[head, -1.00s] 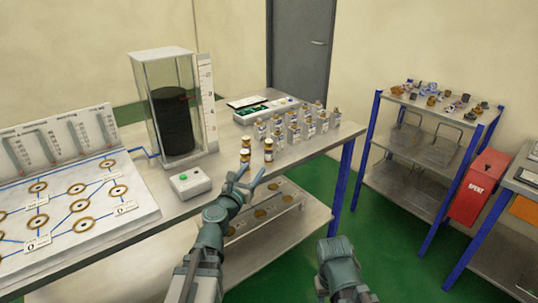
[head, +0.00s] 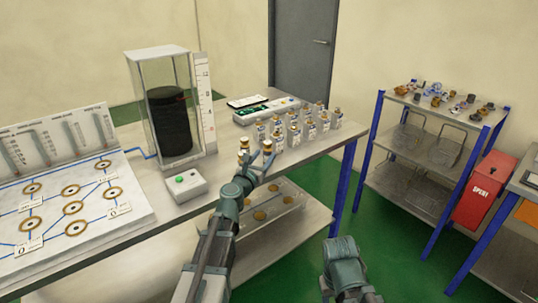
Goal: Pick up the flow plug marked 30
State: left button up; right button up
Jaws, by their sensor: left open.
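Two small brass-and-white pieces stand close together near the front edge of the table, a left one (head: 243,144) and a right one (head: 267,147). They may be flow plugs, but no number on them is readable, so I cannot tell which is marked 30. My left gripper (head: 257,162) is open, with its fingers just in front of these pieces and partly covering their lower parts. Nothing shows held between the fingers. I cannot tell whether a finger touches a piece. Part of my right arm shows at the bottom, its gripper out of view.
A green-button box (head: 186,184) and a clear tank (head: 165,110) are to the left, beside a panel with brass rings (head: 75,207).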

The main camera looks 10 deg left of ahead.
pick_arm(q)
jog(key=shift+w, duration=0.9)
jog(key=shift+w+d, duration=0.15)
jog(key=shift+w, duration=0.2)
jog(key=shift+s, duration=0.1)
grip_shut()
pick_arm(e)
jog(key=shift+w+d, duration=0.15)
jog(key=shift+w, duration=0.05)
pick_arm(q)
jog(key=shift+r, duration=0.1)
pick_arm(e)
jog(key=shift+r, duration=0.15)
